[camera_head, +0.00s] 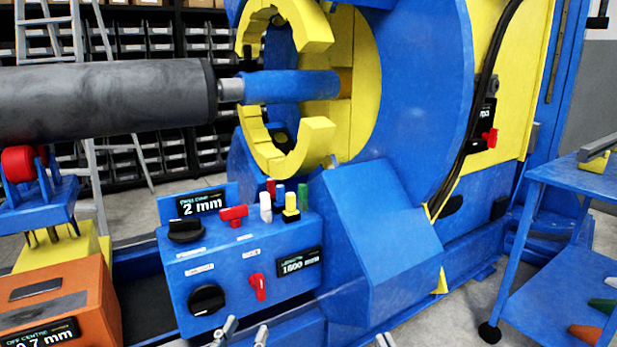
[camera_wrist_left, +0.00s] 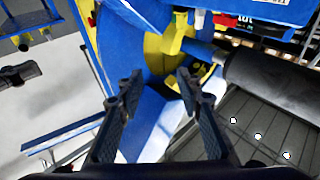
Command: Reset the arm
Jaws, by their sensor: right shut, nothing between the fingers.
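The blue and yellow positioner (camera_head: 420,100) fills the middle of the head view, with a yellow split ring (camera_head: 310,140) on its face. A blue shaft (camera_head: 290,86) and a thick dark grey roller (camera_head: 110,100) extend left from it. The roller also shows in the left wrist view (camera_wrist_left: 275,80). My left gripper (camera_head: 245,333) shows only its fingertips at the bottom edge, below the blue control box. In the left wrist view its fingers (camera_wrist_left: 160,92) are apart with nothing between them. My right gripper (camera_head: 385,340) barely shows at the bottom edge, shut and empty.
An orange box (camera_head: 75,295) stands at lower left. A blue cart (camera_head: 575,230) stands at right. A ladder (camera_head: 80,50) and shelves of bins are behind.

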